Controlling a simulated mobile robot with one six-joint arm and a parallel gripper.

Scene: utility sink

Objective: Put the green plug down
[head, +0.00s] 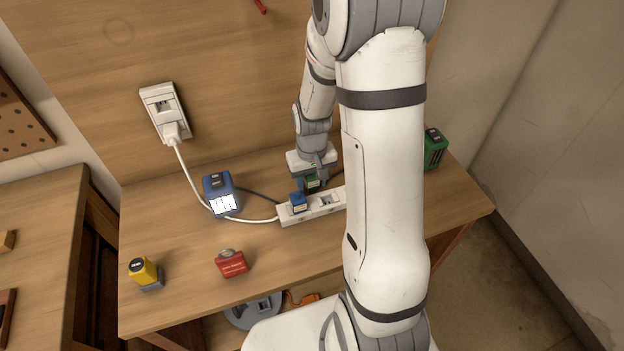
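A blue plug (298,203) sits in the strip, just in front of the green plug. My own arm hides the right end of the strip.
A blue device (220,195) stands left of the strip. A red block (232,264) and a yellow device (144,272) stand near the front left. A green device (435,149) stands at the right. A white cord (188,180) runs from the wall outlet (163,112). The wooden table (185,240) is clear between them.

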